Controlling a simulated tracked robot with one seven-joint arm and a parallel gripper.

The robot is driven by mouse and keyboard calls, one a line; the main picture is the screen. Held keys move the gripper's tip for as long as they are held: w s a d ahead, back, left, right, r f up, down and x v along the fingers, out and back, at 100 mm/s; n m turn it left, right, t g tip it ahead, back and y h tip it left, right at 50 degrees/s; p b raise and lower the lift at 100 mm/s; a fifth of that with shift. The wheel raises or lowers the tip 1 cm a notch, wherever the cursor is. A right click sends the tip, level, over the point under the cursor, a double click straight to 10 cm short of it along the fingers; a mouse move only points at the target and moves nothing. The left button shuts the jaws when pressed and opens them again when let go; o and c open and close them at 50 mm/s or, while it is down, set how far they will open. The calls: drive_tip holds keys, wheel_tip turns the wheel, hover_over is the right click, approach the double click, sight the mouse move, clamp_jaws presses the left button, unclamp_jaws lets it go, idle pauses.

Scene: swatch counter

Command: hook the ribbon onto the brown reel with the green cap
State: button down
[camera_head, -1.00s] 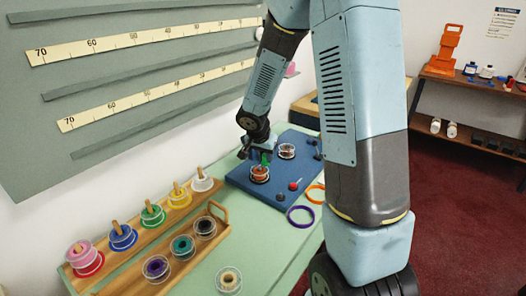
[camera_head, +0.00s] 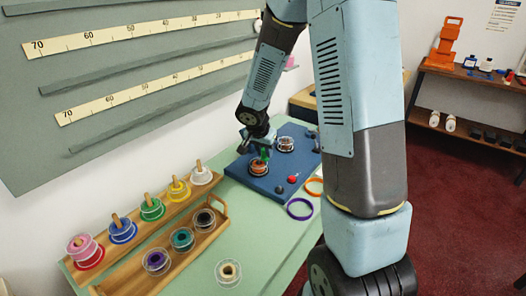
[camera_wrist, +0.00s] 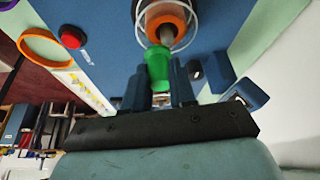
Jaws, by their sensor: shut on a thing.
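The orange-brown reel (camera_head: 258,167) with clear flanges stands on the blue mat (camera_head: 240,172). In the wrist view the reel (camera_wrist: 166,18) is at the top centre, partly cut off by the frame edge. The green cap (camera_wrist: 158,66) stands out from the reel towards my gripper (camera_wrist: 160,92). The dark fingers are shut on the green cap, one on each side. In the head view my gripper (camera_head: 264,146) is right at the reel and partly hides the cap. I cannot make out a separate ribbon.
Another clear-flanged reel (camera_head: 285,144) stands behind on the mat. A wooden rack (camera_head: 143,226) with several coloured spools is at left. A loose spool (camera_head: 228,272) stands in front.

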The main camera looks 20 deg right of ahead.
drive_tip(key=shift+s+f, duration=0.1)
drive_tip(key=shift+f, duration=0.4)
idle(1.2)
drive_tip(key=shift+r, duration=0.15)
drive_tip(key=shift+r, duration=2.4)
drive_tip(key=shift+a, duration=0.1)
